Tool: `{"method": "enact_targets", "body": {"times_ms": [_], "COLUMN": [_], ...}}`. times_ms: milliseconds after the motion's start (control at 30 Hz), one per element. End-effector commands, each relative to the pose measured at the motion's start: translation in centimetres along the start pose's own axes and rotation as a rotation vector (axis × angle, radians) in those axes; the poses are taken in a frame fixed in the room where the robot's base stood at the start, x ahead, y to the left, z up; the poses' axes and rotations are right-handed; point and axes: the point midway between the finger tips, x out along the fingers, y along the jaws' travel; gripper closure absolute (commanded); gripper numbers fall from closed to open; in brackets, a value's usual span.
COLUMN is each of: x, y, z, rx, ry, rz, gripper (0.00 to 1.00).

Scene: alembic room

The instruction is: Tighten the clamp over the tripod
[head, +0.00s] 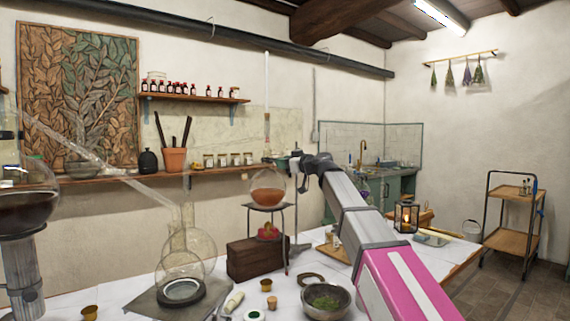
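The tripod (283,232) is a dark metal stand on or just behind a dark brown block. A round-bottomed flask (267,190) of amber liquid sits on its top, with a tall neck rising above. Something reddish (268,231) shows beneath the tripod's top. My arm reaches in from the lower right. My gripper (291,160) is at its far end, level with the flask's upper part and just right of its neck. The clamp cannot be told apart clearly from the gripper's dark parts there. I cannot see whether the fingers are open or hold anything.
Glassware (186,250) stands on a dark slab at the left, with a long glass tube sloping up-left. A bowl of herbs (326,301), a dark ring (311,279) and small cups are in front. A lit lantern (406,216) stands behind my arm. Wall shelves (195,98) hold bottles.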

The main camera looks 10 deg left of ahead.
Motion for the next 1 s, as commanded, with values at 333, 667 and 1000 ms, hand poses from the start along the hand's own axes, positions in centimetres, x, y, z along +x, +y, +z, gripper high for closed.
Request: {"method": "enact_targets", "body": {"times_ms": [333,667,1000], "x": [-0.03,-0.04,-0.03], "y": [-0.06,-0.07,-0.06], "z": [0.00,-0.01,-0.01], "rx": [0.108,0.185,0.184], "ry": [0.000,0.000,0.000], "rz": [-0.001,-0.001,-0.001], "gripper": [0.85,0.85,0.36]}}
